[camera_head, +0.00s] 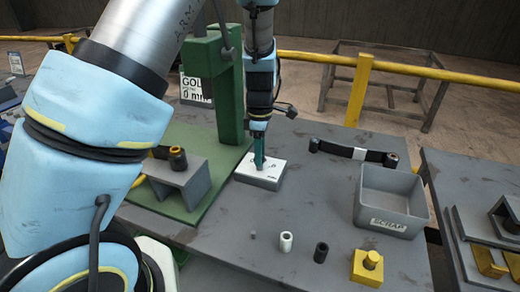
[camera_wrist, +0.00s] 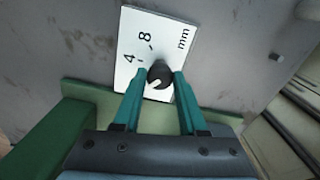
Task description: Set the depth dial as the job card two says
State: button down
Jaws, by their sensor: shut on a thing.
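The depth dial is a white plate (camera_wrist: 135,70) with a black round knob (camera_wrist: 160,74) on it. In the wrist view the plate shows the figures 4 and 8, tick marks and "mm". A pale mark shows at the knob's lower left; which value it points to I cannot tell. My gripper (camera_wrist: 161,76) has its two teal fingers shut on the knob, one on each side. In the head view my gripper (camera_head: 259,170) stands upright over the dial's white block (camera_head: 262,181), and the knob is hidden. A white card (camera_head: 196,92) behind the green post reads "GOL" and "0 mm", partly hidden.
A green press frame (camera_head: 229,110) stands close left of my gripper. A grey scrap bin (camera_head: 390,200), a dark bar (camera_head: 350,150), a white sleeve (camera_head: 286,242), a dark sleeve (camera_head: 321,252) and a yellow block (camera_head: 367,268) are on the grey table.

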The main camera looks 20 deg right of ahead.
jog(key=shift+n, duration=0.3)
jog(key=shift+c, duration=2.2)
grip_release()
notch_tip(320, 180, up, 11)
jog(key=b, duration=0.1)
jog(key=shift+b, duration=0.4)
jog(key=shift+f, duration=0.1)
